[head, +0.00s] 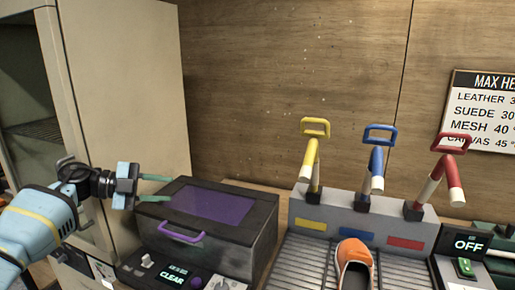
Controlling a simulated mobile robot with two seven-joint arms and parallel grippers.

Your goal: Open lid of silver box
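The box (242,252) is dark grey, with a purple panel (212,206) set in the top of its lid and a purple handle (181,237) along the front edge. The lid is shut. My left gripper (170,189) comes in from the left. Its two teal fingers point right, apart from each other, with nothing seen between them. The fingertips appear at the lid's left rear part; I cannot tell whether they touch it. My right gripper is out of view.
A control panel (170,277) reading CLEAR lies in front of the box. Right of it, an orange sneaker (355,265) sits on a roller bed below yellow (312,160), blue (376,168) and red (447,170) handled tools. A tall beige cabinet (130,90) stands behind my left arm.

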